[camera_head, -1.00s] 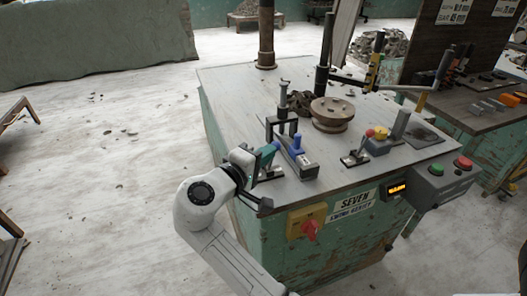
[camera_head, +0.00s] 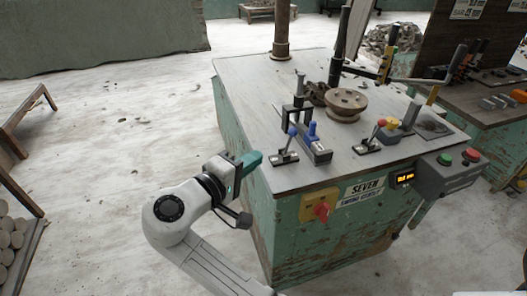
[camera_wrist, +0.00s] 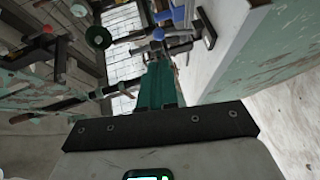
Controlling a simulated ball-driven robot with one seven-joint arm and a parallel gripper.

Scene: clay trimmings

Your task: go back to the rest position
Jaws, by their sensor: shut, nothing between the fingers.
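My gripper (camera_head: 250,160) is at the end of my white arm, in the head view just off the left front edge of the green workbench (camera_head: 300,178). Its teal fingers are together with nothing between them. In the wrist view the closed fingers (camera_wrist: 158,85) point away from the camera, with the bench side to the right. The blue-handled clamps (camera_head: 313,135) stand on the bench top to the right of the gripper, apart from it.
The bench carries a round metal disc (camera_head: 346,103), a post (camera_head: 281,30), a red rotary switch (camera_head: 322,211) and a button box (camera_head: 448,172). A wooden rack (camera_head: 18,225) stands at the left. The pale floor (camera_head: 110,140) between is mostly open.

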